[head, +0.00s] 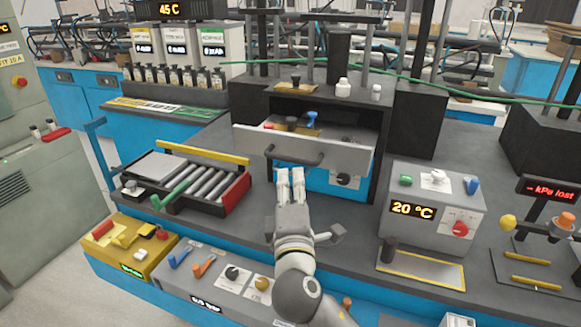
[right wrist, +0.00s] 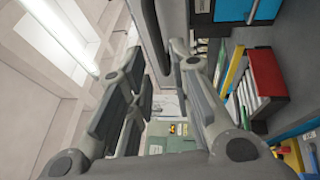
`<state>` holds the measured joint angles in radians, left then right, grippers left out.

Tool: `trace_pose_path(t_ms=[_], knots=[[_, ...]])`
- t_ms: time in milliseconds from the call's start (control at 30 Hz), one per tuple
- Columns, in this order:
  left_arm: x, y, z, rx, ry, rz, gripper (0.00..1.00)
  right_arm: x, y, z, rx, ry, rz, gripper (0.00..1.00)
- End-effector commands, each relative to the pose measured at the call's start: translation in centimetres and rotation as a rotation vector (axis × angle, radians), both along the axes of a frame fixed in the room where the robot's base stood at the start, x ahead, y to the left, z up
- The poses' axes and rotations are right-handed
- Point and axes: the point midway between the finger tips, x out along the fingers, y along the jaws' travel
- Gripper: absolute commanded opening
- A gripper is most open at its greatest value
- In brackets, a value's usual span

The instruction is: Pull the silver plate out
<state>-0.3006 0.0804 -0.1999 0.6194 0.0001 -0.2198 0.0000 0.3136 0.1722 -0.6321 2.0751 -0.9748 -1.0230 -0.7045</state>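A light grey-silver drawer front (head: 335,143) with a dark bar handle (head: 297,158) stands out from a black cabinet in the head view. A flat silver plate (head: 157,166) also lies on the left end of a roller tray. I cannot tell which of the two the task names. My right gripper (head: 291,178) is just in front of and below the handle. In the right wrist view its fingers (right wrist: 160,88) are apart, with a dark grey bar (right wrist: 151,35) beyond and between them. Contact with the bar is not clear. My left gripper is not in view.
The roller tray (head: 243,190) with a red end block stands left of my right gripper. A 20 °C control box (head: 400,225) stands to the right. Small parts, one with a blue top (head: 312,118), sit in the open drawer. Knobs and levers line the front panel (head: 205,280).

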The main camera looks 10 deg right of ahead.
Motion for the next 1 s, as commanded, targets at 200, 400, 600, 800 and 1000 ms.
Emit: trace_pose_path(t_ms=[200, 400, 600, 800, 1000], knots=[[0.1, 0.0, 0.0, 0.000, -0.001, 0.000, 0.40, -3.2, 0.6, -0.6, 0.002, 0.002, -0.001, 0.21], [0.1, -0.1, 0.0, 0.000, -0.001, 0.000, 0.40, -4.0, 0.7, -0.7, 0.000, 0.001, -0.001, 0.21], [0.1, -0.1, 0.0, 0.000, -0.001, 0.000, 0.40, -4.0, 0.7, -0.7, 0.000, 0.001, -0.001, 0.21], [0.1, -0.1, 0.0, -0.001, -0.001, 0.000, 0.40, -4.5, -0.6, -3.6, 0.107, 0.083, -0.012, 0.21], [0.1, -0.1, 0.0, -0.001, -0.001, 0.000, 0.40, -8.8, -5.1, -15.2, 0.551, 0.403, -0.113, 0.21]])
